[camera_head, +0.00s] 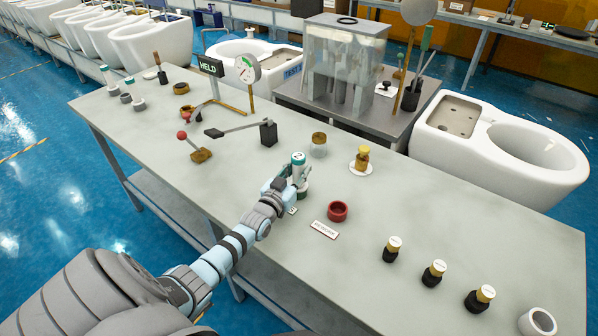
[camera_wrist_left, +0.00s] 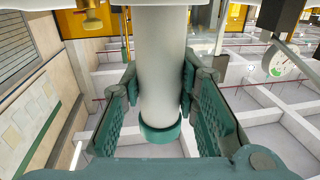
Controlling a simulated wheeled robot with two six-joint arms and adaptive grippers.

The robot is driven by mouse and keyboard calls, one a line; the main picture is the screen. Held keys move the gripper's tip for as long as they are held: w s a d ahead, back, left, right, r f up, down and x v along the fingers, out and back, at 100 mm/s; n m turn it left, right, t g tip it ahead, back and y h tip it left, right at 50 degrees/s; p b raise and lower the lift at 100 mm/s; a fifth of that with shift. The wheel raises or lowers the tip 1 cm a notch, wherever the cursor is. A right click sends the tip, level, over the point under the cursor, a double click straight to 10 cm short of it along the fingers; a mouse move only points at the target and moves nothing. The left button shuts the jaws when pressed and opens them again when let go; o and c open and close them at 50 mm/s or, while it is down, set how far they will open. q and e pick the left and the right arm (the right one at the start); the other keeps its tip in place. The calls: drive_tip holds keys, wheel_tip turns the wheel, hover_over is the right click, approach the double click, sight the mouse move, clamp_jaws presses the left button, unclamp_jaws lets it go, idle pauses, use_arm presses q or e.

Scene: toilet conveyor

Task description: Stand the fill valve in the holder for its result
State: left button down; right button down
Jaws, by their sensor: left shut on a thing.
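The fill valve (camera_head: 298,170) is a white upright tube with a green top, near the middle of the bench in the head view. My left gripper (camera_head: 287,184) is shut around its body from the side. In the left wrist view, the white tube (camera_wrist_left: 160,75) stands between the finger pads, with a green collar at its lower end. A green ring-shaped part (camera_head: 303,192) shows at the valve's foot, partly hidden; I cannot tell whether the valve is seated in it. A red round holder (camera_head: 337,211) stands empty to the right, behind a REWORK label (camera_head: 324,230). My right gripper is out of view.
A gauge (camera_head: 247,69) stands beside a HELD sign (camera_head: 211,66). A lever fixture (camera_head: 240,130), a brass-topped part (camera_head: 362,160) and several black-and-gold parts (camera_head: 434,272) stand on the bench (camera_head: 440,205). Bare bench lies right of the red holder.

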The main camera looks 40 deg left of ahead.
use_arm(q)
drive_tip(key=c, duration=1.2)
unclamp_jaws()
drive_tip(key=shift+c, duration=0.2)
drive_tip(key=shift+s+r+p, duration=0.1)
drive_tip(key=shift+r+p, duration=0.1)
drive_tip(key=shift+p, duration=0.15)
drive_tip(key=s+p, duration=0.2)
drive_tip(key=s, duration=0.1)
drive_tip(key=s+d+p, duration=0.1)
drive_tip(key=s, duration=0.1)
drive_tip(key=shift+r, duration=0.15)
drive_tip(key=p, duration=0.2)
approach(295, 172)
drive_tip(key=shift+s+f, duration=0.1)
drive_tip(key=shift+f, duration=0.1)
